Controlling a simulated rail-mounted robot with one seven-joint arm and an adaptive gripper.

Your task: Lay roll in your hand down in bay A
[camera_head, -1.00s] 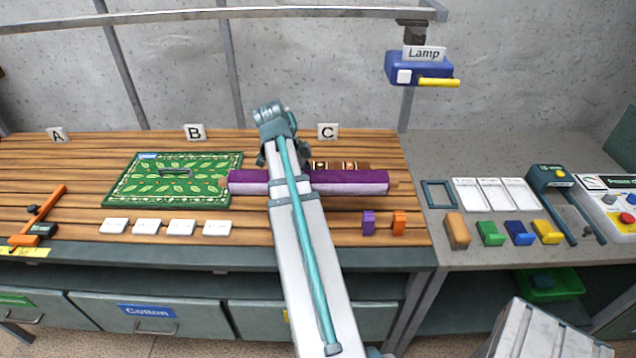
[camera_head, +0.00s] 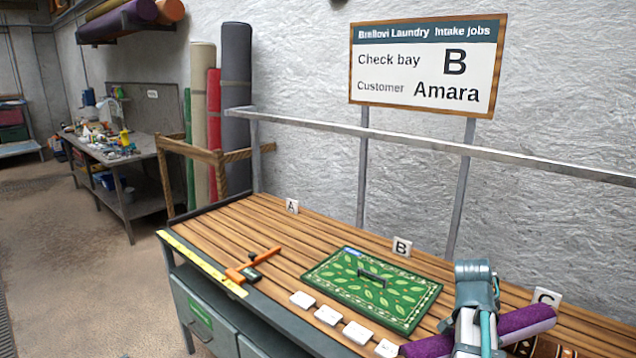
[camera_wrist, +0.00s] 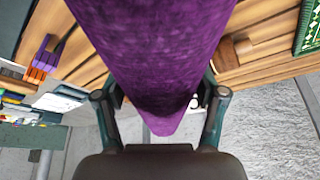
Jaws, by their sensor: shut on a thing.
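A rolled purple rug (camera_head: 527,322) is held in my gripper (camera_wrist: 160,105), whose fingers are shut on both sides of it in the wrist view. In the head view the roll lies across the lower right, near the C marker (camera_head: 547,298), partly hidden by my arm. The slatted wooden table (camera_head: 228,217) has bay A at its left end, marked by the A sign (camera_head: 292,206). Bare slats show in front of that sign. An orange tool with a dark end (camera_head: 252,266) lies toward the front of that area.
A green leaf-patterned rug (camera_head: 400,302) lies flat in bay B, below the B sign (camera_head: 402,247), with a handled object on it. Several white cards (camera_head: 328,315) line the front. A metal rail (camera_head: 400,146) runs behind the table. A wall board (camera_head: 427,68) reads "Check bay B, Customer Amara".

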